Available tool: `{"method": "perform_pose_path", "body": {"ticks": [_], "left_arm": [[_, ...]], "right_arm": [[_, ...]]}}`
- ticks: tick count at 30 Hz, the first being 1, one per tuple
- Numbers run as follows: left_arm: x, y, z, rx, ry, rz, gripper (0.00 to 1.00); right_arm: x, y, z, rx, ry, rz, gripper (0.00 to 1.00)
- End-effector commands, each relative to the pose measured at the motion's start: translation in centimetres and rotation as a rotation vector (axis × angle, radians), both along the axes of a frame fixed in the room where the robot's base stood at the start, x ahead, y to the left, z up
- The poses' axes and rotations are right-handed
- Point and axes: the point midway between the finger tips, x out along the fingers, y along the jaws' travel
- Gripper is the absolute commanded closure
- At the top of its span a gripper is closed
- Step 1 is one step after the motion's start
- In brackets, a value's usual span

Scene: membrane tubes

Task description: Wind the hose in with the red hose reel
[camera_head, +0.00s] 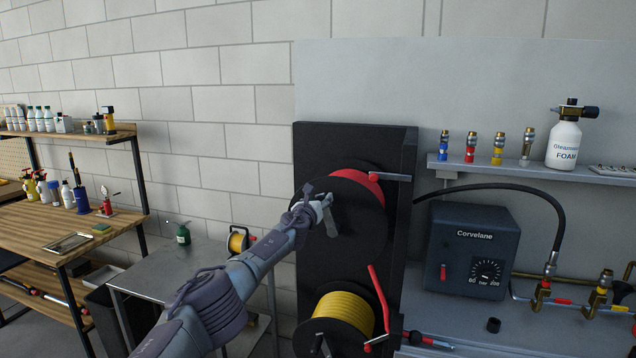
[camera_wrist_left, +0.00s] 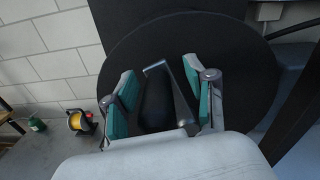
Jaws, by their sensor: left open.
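The red hose reel (camera_head: 372,187) is the upper reel on the black stand. Its round black side plate faces me, and red shows behind its upper edge. My left gripper (camera_head: 326,206) is in front of this plate. In the left wrist view its teal fingers (camera_wrist_left: 160,98) are open, one on each side of a black crank grip (camera_wrist_left: 156,104). A grey crank arm (camera_wrist_left: 176,88) runs beside the grip. I cannot tell whether either finger touches the grip. My right gripper is not in view.
A yellow reel (camera_head: 345,310) sits below, with a red lever (camera_head: 378,290) beside it. A grey bar (camera_head: 390,177) sticks out at the stand's upper right. A pressure unit (camera_head: 470,250) stands right. A metal table (camera_head: 185,268) with a small yellow reel (camera_head: 238,241) stands left.

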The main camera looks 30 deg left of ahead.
Motion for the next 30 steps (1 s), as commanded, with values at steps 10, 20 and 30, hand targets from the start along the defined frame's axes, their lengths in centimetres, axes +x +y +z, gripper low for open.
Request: {"method": "perform_pose_path", "body": {"ticks": [10, 20, 30], "left_arm": [[0.0, 0.1, 3.7, 0.004, 0.001, 0.002, 0.44], [0.0, 0.0, 7.8, 0.002, 0.005, 0.002, 0.44], [0.0, 0.0, 8.8, -0.001, 0.007, 0.003, 0.44]], "right_arm": [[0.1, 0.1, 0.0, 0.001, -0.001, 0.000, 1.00], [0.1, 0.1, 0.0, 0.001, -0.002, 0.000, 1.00], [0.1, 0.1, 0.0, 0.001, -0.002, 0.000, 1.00]]}}
